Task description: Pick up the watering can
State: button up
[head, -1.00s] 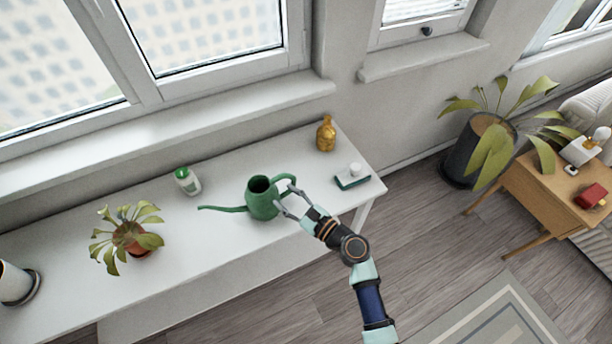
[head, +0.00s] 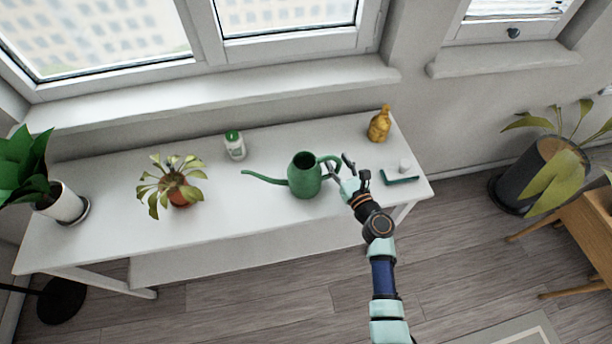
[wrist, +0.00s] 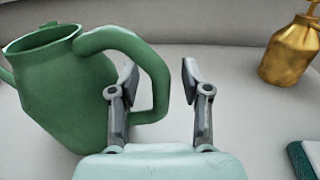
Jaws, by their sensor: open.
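The green watering can (head: 304,178) stands upright on the white table, its spout pointing left and its loop handle on the right. In the wrist view the can (wrist: 62,85) fills the left side. My gripper (head: 340,166) is open at the handle side of the can. In the wrist view the gripper (wrist: 158,78) has its left finger in front of or inside the handle loop and its right finger outside, to the right of it. The handle's outer bar (wrist: 160,88) lies between the fingers. I cannot tell whether a finger touches it.
The white table (head: 255,215) also bears a golden bottle (head: 379,125), a teal tray (head: 401,178) with a small white item, a white bottle with green cap (head: 235,146) and a potted plant (head: 177,190). Free tabletop lies left of the can.

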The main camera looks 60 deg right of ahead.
jog(key=shift+a+f, duration=0.1)
grip_shut()
jog(key=shift+r, duration=0.25)
dwell(0.3)
